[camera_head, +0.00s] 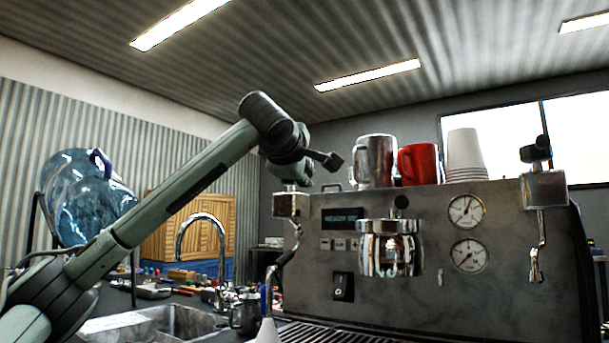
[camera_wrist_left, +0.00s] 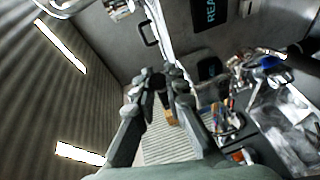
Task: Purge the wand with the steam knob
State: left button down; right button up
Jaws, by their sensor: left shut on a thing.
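The espresso machine (camera_head: 400,290) fills the right half of the head view. Its left valve block (camera_head: 291,205) has a steam wand (camera_head: 298,238) that bends down to a blue-sleeved lower part (camera_head: 266,290). A white cone-shaped patch (camera_head: 267,332) shows just below the wand's tip; I cannot tell surely whether it is steam. My left gripper (camera_head: 291,178) is above this block, shut on the steam knob, which it mostly hides. In the left wrist view the fingers (camera_wrist_left: 161,80) close around a dark piece, the knob. My right gripper is not in view.
A second knob (camera_head: 536,150) and wand (camera_head: 537,262) are on the machine's right. A portafilter (camera_head: 390,250) sits in the middle. A steel pitcher (camera_head: 374,160), a red mug (camera_head: 418,163) and white cups (camera_head: 465,155) stand on top. A sink (camera_head: 165,325) and faucet (camera_head: 203,218) are left.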

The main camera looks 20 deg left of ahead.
pick_arm(q)
jog(key=shift+w+d+n+y, duration=0.2)
jog(key=shift+w+n+y, duration=0.1)
jog(key=shift+n+y, duration=0.4)
jog(key=c, duration=1.8)
grip_release()
jog(key=shift+c, duration=0.2)
jog(key=v, duration=1.2)
jog(key=shift+d+r, duration=0.1)
jog(key=shift+d, duration=0.05)
